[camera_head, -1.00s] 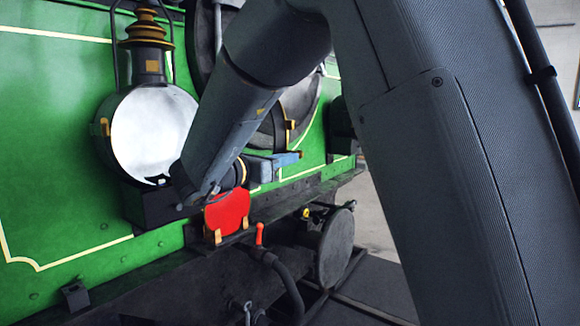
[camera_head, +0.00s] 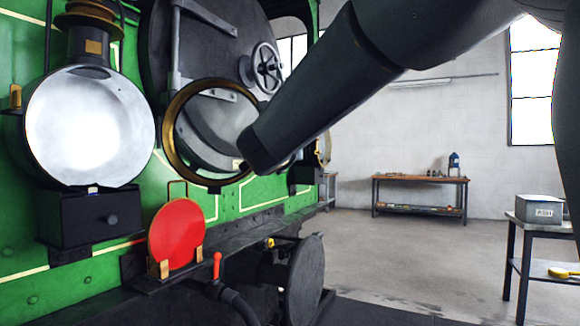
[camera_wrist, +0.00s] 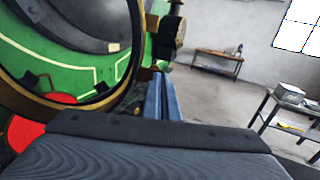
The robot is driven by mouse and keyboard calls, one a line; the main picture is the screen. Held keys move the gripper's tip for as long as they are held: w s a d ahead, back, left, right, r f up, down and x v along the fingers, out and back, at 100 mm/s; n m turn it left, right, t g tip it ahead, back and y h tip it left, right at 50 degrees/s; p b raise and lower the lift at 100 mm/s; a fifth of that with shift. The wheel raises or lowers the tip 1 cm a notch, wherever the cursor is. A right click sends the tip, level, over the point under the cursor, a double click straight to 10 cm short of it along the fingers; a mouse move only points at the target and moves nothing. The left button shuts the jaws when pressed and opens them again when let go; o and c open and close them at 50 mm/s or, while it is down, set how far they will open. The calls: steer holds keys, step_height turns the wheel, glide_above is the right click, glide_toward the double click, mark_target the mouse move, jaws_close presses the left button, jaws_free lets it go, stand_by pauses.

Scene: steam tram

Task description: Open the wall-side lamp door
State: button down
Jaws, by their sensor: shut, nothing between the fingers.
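A lamp with a bright silver bowl (camera_head: 88,125) is on the left of the green engine front. A round brass-rimmed ring (camera_head: 166,150), apparently this lamp's door, stands swung out beside its right edge; the engine front shows through it. The ring is close by on the left in the wrist view (camera_wrist: 138,68). My gripper (camera_wrist: 156,82) has its blue fingers together and empty, just right of the ring's rim; contact cannot be told. In the head view my forearm and the ring hide the fingers. A second lamp (camera_head: 323,150) is partly visible farther right.
A red disc (camera_head: 176,234) stands on the ledge below the ring. A round buffer (camera_head: 305,278) juts out lower right. A workbench (camera_head: 420,181) stands by the back wall, and a table with a grey box (camera_head: 540,209) at right. The floor between is open.

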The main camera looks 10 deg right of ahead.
steer(key=shift+w+d+b, duration=0.15)
steer(key=shift+w+b, duration=0.45)
steer(key=shift+w, duration=0.6)
steer(key=shift+w+d+b, duration=0.1)
steer(key=shift+w+b, duration=0.45)
steer(key=shift+w, duration=0.6)
steer(key=s+a+b, duration=0.1)
steer(key=s+b, duration=0.1)
steer(key=s, duration=1.2)
steer(key=s+d+f+n+g+y+p, duration=0.1)
steer(key=s+f+n+g+y+p, duration=0.25)
steer(key=f+n, duration=0.9)
steer(key=s+f+n+g+y+p, duration=0.25)
steer(key=f+n+g, duration=0.25)
steer(key=f+n, duration=0.8)
steer(key=s+d+f+n+g+h+p, duration=0.1)
steer(key=s+d+f+n+g, duration=0.2)
steer(key=s, duration=0.5)
steer(key=s+d+f+n+g+h+p, duration=0.1)
steer(key=s+d+f+n+g, duration=0.2)
steer(key=s+d+f+n, duration=0.2)
steer(key=s+d+f+n+g+p, duration=0.1)
steer(key=s+d+f+n+g, duration=0.2)
steer(key=s+f, duration=0.6)
steer(key=s+n, duration=0.1)
steer(key=s, duration=0.2)
steer(key=shift+d+f+n+h, duration=0.15)
steer(key=shift+d+n+h, duration=0.2)
steer(key=shift+d+h, duration=0.05)
